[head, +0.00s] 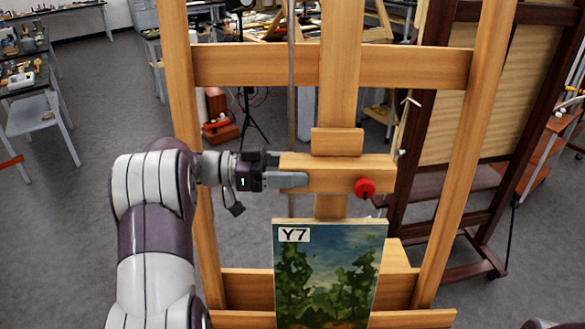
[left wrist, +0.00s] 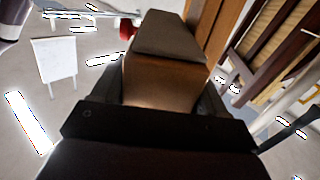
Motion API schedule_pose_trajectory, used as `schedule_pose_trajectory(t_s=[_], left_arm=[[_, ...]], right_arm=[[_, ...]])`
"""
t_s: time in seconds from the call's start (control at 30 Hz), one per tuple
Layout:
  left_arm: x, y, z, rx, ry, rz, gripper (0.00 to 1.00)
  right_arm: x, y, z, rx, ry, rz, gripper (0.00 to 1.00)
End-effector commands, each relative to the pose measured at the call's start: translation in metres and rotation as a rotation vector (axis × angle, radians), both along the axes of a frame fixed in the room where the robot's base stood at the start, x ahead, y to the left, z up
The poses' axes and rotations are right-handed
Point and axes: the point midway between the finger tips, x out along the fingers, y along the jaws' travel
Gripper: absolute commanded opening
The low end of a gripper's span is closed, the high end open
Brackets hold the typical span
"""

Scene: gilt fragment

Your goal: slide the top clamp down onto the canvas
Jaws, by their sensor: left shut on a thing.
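The top clamp (head: 325,174) is a wooden block with a red knob (head: 365,188), on the central mast of the wooden easel (head: 340,75). The canvas (head: 329,277), a landscape painting with a Y7 label, stands upright below it. A visible gap separates the clamp from the canvas top edge. My left gripper (head: 290,180) is shut on the left end of the clamp. In the left wrist view, the clamp (left wrist: 165,82) lies between the fingers. My right gripper is not in view.
A dark easel (head: 405,170) stands close behind on the right. Benches with tools (head: 25,75) stand at the back left. The grey floor to the left of the easel is largely open.

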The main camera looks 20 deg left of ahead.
Motion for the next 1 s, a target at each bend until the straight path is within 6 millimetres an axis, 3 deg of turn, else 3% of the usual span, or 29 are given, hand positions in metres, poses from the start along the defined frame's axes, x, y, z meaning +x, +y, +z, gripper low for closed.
schedule_pose_trajectory(t_s=[0.13,0.4,0.5,0.9,0.93,0.97,1.0], left_arm=[[-0.002,0.000,-0.023,-0.001,0.003,0.002,0.19],[-0.011,-0.004,-0.091,-0.001,0.004,0.002,0.19],[-0.013,-0.005,-0.104,0.000,0.003,0.002,0.19],[-0.014,-0.006,-0.110,0.000,0.005,0.001,0.19],[-0.014,-0.006,-0.109,0.000,0.005,0.001,0.83],[-0.014,-0.006,-0.109,0.000,0.005,0.001,0.93],[-0.014,-0.006,-0.109,0.000,0.003,0.001,0.94]], right_arm=[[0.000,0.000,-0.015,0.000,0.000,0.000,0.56],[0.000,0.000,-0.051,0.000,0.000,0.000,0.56],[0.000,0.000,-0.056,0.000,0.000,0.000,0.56],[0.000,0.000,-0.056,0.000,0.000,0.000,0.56],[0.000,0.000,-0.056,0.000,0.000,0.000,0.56],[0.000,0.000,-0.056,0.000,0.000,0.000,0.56],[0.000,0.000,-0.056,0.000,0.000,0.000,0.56]])
